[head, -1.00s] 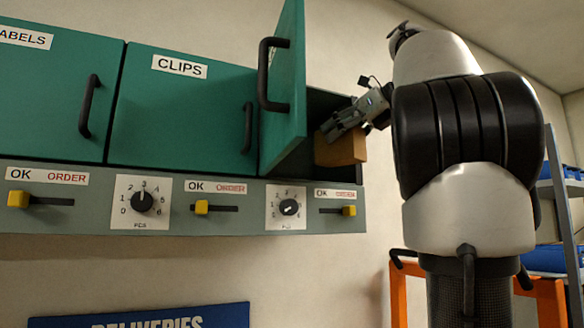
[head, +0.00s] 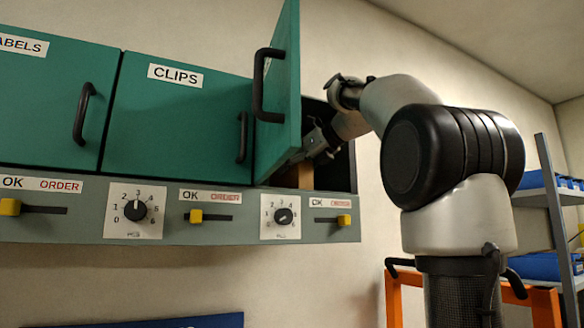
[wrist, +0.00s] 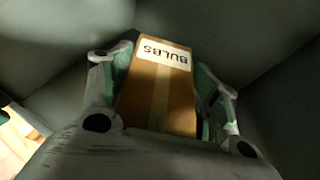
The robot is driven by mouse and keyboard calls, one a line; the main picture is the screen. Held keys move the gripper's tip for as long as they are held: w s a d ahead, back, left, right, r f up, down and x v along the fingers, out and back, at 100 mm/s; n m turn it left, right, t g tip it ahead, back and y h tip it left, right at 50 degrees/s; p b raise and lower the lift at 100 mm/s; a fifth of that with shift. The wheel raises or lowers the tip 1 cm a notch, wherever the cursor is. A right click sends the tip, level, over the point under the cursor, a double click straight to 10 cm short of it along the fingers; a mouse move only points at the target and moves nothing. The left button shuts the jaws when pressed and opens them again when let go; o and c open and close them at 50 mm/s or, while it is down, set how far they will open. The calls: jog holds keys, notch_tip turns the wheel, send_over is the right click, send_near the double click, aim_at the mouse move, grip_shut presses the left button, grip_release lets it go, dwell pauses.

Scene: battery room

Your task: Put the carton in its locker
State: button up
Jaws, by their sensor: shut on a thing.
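A brown carton (wrist: 160,85) with a white label reading BULBS sits between the two fingers of my gripper (wrist: 163,75) in the wrist view. The gripper is shut on it. In the head view my gripper (head: 318,140) reaches into the open locker (head: 340,168) at the right end of the cabinet. A small part of the carton (head: 302,176) shows there, low in the opening; the open green door (head: 285,95) hides the rest. I cannot tell whether the carton touches the locker floor. Dark locker walls surround it in the wrist view.
The open door stands out just left of my gripper. The CLIPS locker (head: 178,115) and the LABELS locker (head: 50,95) are shut. Below are dials and yellow sliders (head: 196,216). A shelf with blue bins (head: 540,180) stands at the right.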

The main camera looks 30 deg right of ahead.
jog(key=shift+f, duration=0.1)
jog(key=o, duration=1.5)
jog(key=v, duration=1.2)
